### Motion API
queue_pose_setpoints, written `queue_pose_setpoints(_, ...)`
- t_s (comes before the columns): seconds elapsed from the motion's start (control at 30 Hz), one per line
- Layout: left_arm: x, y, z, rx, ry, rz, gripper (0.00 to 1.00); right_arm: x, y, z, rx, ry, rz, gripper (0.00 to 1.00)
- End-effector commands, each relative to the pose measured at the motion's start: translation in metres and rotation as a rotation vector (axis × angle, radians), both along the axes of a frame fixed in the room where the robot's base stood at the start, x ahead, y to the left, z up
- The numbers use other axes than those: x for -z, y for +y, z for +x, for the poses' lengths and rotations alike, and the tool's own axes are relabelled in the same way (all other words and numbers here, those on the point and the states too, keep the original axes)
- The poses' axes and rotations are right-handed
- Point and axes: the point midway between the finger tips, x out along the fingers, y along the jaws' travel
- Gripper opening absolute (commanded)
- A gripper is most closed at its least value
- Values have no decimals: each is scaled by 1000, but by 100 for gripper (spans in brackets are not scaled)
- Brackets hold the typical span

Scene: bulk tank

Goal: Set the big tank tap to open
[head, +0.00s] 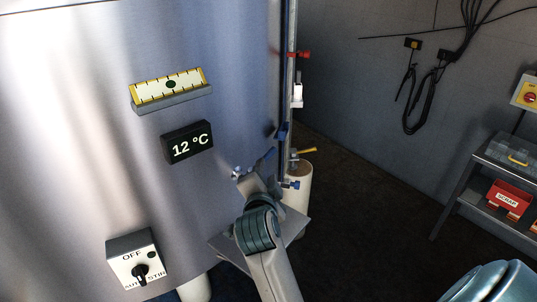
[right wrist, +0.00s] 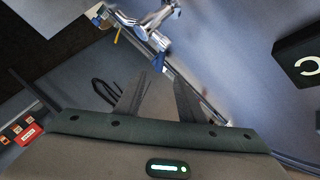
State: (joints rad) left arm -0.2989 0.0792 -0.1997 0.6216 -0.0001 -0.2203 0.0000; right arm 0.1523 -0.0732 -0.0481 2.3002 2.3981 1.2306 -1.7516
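A metal tap (head: 238,173) with a blue lever (head: 265,158) sits low on the right side of the big steel tank (head: 60,130). In the right wrist view a shiny metal tap body (right wrist: 153,42) shows beyond my fingertips. My right gripper (head: 248,184) is just in front of the tap in the head view, and partly hides it. In the right wrist view my right gripper (right wrist: 161,76) has its two fingers apart with nothing between them, short of the tap. I cannot tell the lever's exact setting. My left gripper is not in view.
A vertical pipe (head: 290,95) with a red handle (head: 299,54) and a yellow lever (head: 304,151) stands right of the tank. A display (head: 187,142) and a switch box (head: 137,264) are on the tank. A cart (head: 480,165) stands right; floor between is clear.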

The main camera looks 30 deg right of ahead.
Motion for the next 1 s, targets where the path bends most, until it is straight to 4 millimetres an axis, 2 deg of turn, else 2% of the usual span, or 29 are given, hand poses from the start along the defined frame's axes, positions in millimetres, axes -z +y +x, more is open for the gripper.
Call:
queue_pose_setpoints(0.4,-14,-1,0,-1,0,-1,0,15,-45,60,2,2,0,36)
queue_pose_setpoints(0.6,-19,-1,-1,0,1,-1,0,22,-62,84,0,0,0,36)
queue_pose_setpoints(0.8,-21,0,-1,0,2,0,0,27,-71,95,0,0,0,36)
queue_pose_setpoints(1.0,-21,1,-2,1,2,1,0,27,-73,98,-1,-1,0,36)
